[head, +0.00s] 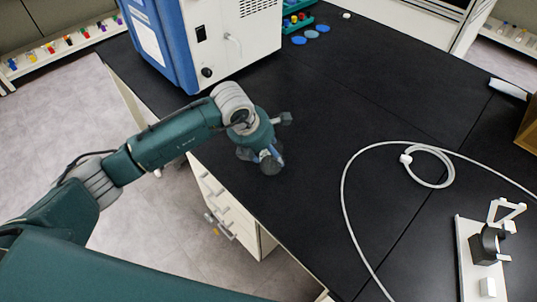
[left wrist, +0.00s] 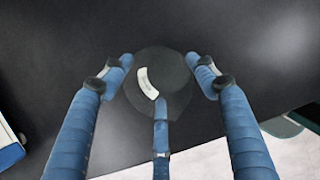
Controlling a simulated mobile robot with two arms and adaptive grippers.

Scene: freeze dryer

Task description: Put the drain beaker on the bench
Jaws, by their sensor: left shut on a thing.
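My left gripper (head: 266,146) is over the black bench top (head: 310,110), near its front edge and to the right of the blue and white machine. In the left wrist view, the blue fingers of this gripper (left wrist: 161,66) are closed around a dark, round thing with a pale curved label, which I take to be the drain beaker (left wrist: 172,72). In the head view the beaker (head: 274,163) is small and largely hidden by the gripper. I cannot tell whether its base touches the bench. My right gripper is not in view.
The blue and white machine (head: 232,40) stands at the back left. A pale hose (head: 345,205) loops across the bench on the right, beside a white stand with a black part (head: 487,243). Several blue discs lie near a green rack (head: 297,20). Mid-bench is clear.

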